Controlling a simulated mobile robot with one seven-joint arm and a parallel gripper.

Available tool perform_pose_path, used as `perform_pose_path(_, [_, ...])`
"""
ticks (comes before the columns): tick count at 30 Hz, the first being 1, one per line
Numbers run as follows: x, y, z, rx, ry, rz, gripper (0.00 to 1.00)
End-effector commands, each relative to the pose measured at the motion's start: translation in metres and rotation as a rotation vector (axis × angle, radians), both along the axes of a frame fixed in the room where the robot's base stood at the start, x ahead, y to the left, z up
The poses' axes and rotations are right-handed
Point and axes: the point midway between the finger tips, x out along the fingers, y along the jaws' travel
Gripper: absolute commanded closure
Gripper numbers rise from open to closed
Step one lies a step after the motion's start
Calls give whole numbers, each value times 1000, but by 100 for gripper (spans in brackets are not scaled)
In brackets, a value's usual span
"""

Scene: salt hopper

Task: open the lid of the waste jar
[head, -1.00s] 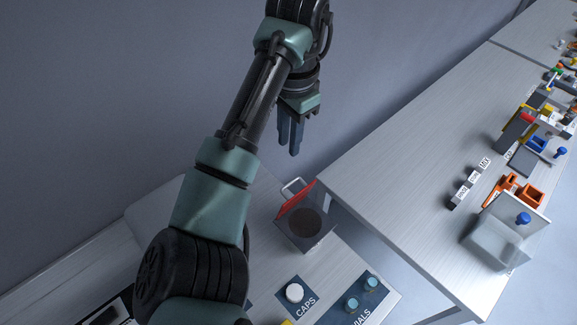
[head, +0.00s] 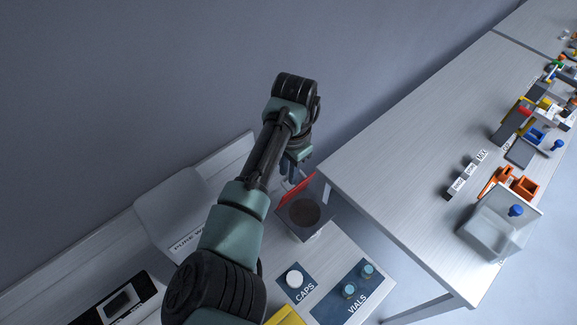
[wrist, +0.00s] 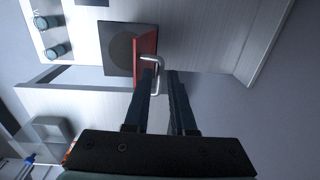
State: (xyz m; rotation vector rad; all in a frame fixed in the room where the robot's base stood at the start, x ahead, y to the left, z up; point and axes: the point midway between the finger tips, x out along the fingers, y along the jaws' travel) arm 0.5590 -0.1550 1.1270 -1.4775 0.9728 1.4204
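The waste jar (head: 301,216) stands on the lower bench with a dark square top and a round dark opening. Its red lid (head: 297,190) stands raised at the back edge of the top, leaving the opening uncovered. The lid has a pale metal handle (head: 288,184), clearer in the wrist view (wrist: 158,60). My gripper (head: 294,167) is just behind and above the lid, near the handle. In the wrist view my gripper (wrist: 160,76) has its two fingers apart, with the handle at the tips. Whether a finger touches the handle I cannot tell.
A CAPS mat with a white cap (head: 294,279) and a VIALS mat (head: 341,302) with vials lie in front of the jar. A higher table (head: 400,170) with several fixtures and a clear box (head: 490,240) stands to the right. A wall is behind.

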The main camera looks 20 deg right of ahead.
Motion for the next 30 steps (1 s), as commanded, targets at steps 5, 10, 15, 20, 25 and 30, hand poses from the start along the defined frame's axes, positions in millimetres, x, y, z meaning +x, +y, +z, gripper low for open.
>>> perform_pose_path(5, [0,0,-2,0,0,0,76])
perform_pose_path(10, [0,0,-1,0,0,0,91])
perform_pose_path(15, [0,0,-1,0,0,0,100])
perform_pose_path(20, [0,0,-1,0,-1,0,100])
perform_pose_path(25, [0,0,-1,-1,-1,0,100])
perform_pose_path(30, [0,0,-1,-1,-1,0,100])
